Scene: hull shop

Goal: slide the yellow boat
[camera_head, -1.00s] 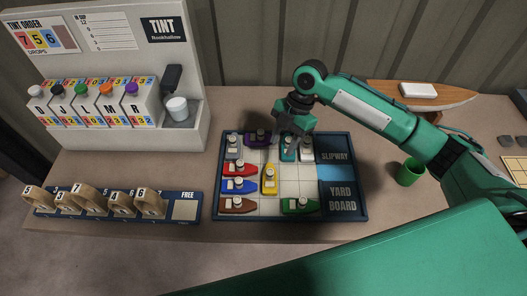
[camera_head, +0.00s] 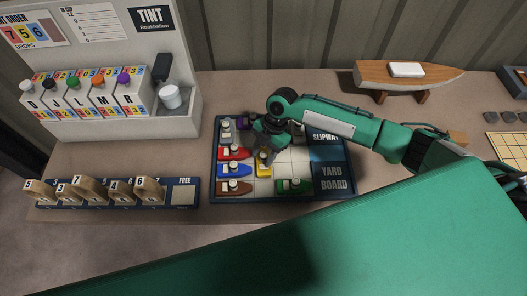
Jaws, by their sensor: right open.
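The yellow boat (camera_head: 263,169) sits upright in the middle of the yard board (camera_head: 333,186), to the right of the blue boat (camera_head: 233,171). My right gripper (camera_head: 262,152) is open, low over the board at the far end of the yellow boat and partly covering it. I cannot tell whether the fingers touch the boat. My left gripper is not in view.
Red (camera_head: 233,153), brown (camera_head: 234,188) and green (camera_head: 294,186) boats stand around the yellow one. My right arm hides part of the back row. Bare cells lie right of the yellow boat. A wooden hull (camera_head: 408,76) stands behind.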

